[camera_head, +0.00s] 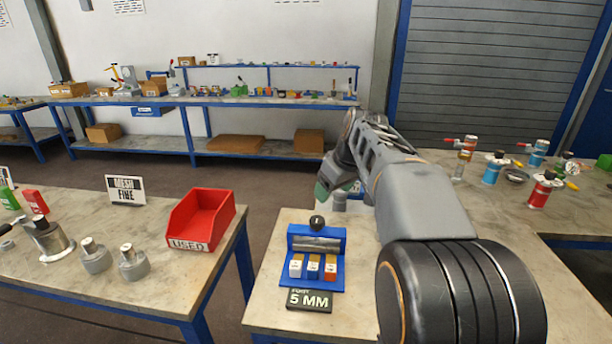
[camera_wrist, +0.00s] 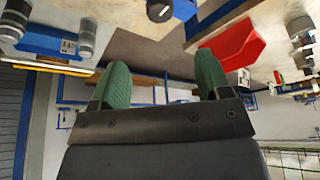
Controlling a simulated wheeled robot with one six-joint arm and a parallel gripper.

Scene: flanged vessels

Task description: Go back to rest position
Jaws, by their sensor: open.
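My gripper shows in the wrist view (camera_wrist: 160,82) with its two green fingers spread apart and nothing between them. In the head view my arm reaches forward over the middle table, and the green end of my gripper (camera_head: 322,190) hangs above the table's far part. Part of the gripper is hidden behind my own arm links there. The fingers touch nothing that I can see.
A blue stand (camera_head: 316,249) with several small blocks and a "5 MM" sign (camera_head: 309,300) stand below my arm. A red "USED" bin (camera_head: 200,220) and metal flanged parts (camera_head: 132,263) are on the left table. Several coloured valve vessels (camera_head: 492,168) stand at right. Floor shows between tables.

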